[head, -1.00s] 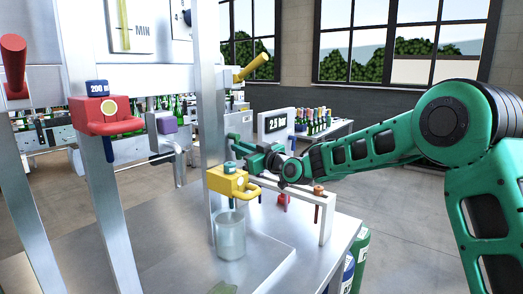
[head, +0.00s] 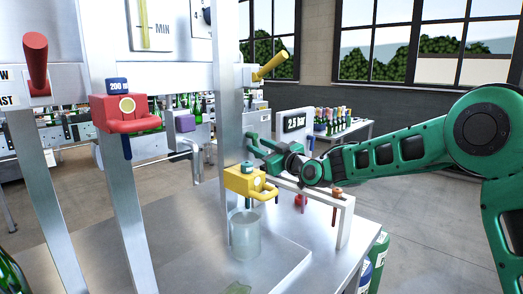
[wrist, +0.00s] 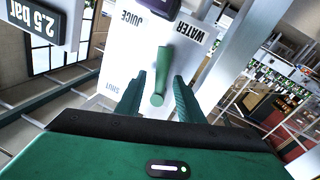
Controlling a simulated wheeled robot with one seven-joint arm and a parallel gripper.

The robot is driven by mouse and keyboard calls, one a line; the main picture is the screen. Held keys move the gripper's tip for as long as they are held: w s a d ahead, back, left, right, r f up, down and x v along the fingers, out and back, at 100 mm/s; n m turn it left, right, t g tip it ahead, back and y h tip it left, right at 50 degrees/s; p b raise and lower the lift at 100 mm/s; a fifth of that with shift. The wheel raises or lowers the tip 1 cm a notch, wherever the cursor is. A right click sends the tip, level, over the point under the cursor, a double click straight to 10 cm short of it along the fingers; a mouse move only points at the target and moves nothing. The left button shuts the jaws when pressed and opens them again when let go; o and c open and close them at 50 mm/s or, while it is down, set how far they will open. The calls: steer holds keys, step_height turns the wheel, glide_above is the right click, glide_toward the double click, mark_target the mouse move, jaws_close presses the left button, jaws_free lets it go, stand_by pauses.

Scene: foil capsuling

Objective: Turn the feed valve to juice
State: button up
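In the wrist view, the feed valve's green handle (wrist: 162,78) stands out from a white panel (wrist: 145,62) marked WATER, JUICE and SHUT, which appear upside down. My gripper (wrist: 156,92) is open, with one green finger on each side of the handle. Gaps show between the fingers and the handle. I cannot tell for certain which label the handle points at. In the head view, my gripper (head: 258,148) reaches left toward the metal post, behind the yellow tap (head: 246,182). The valve panel is not clearly seen there.
A display (head: 298,121) reading 2.5 bar stands just behind my gripper. A white rack (head: 345,222) is below my forearm. A clear beaker (head: 246,236) stands on the metal table under the yellow tap. A metal post (head: 229,110) is close to the fingers.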

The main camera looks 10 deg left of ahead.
steer(key=v, duration=1)
steer(key=shift+d, duration=0.4)
steer(key=shift+s, duration=0.1)
